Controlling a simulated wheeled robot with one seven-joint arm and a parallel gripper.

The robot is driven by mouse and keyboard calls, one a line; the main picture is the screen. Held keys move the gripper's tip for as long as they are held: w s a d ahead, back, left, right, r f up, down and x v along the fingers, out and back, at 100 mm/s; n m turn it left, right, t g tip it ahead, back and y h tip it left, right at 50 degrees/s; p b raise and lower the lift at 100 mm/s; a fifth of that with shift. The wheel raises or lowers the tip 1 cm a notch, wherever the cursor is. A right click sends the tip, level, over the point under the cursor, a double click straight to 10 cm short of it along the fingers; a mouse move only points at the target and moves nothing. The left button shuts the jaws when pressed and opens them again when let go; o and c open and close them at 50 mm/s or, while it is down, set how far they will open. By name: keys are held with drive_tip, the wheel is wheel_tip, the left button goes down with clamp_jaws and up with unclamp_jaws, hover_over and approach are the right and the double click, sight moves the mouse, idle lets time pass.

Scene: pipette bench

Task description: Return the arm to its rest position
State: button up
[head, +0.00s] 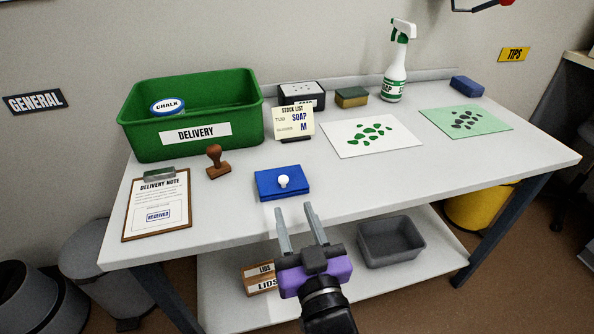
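My gripper (296,217) reaches in from the bottom of the head view, with a purple body and two grey fingers. The fingers stand apart with nothing between them. In the picture the fingertips lie over the front part of the white table (385,190), just below a blue pad (265,186) with a white knob on it. I cannot tell the exact height of the fingers above or in front of the table edge.
A green delivery bin (140,140), a stamp (216,163), a clipboard (157,222), a stock list card (294,122), a sponge (352,97) and a spray bottle (396,75) stand on the table. A grey tray (391,242) and a lids box (257,278) sit on the lower shelf.

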drive_tip(key=shift+r, duration=0.15)
drive_tip(key=s+d+f+m+g+h, duration=0.1)
drive_tip(key=s+d+f+h, duration=0.15)
drive_tip(key=s+d, duration=0.7)
drive_tip(key=s+d+f+m+g+h, duration=0.1)
drive_tip(key=s+d+f, duration=0.35)
drive_tip(key=s, duration=0.95)
drive_tip(key=s+d+f+m+g+h, duration=0.1)
drive_tip(key=s+d+f+h, duration=0.1)
drive_tip(key=s+d, duration=0.75)
wheel_tip(320, 180, up, 16)
drive_tip(key=s+a+p, duration=0.2)
drive_tip(key=p, duration=1.3)
drive_tip(key=shift+s+a+f+p, duration=0.2)
drive_tip(key=shift+a+f+p, duration=0.05)
drive_tip(key=shift+p, duration=0.15)
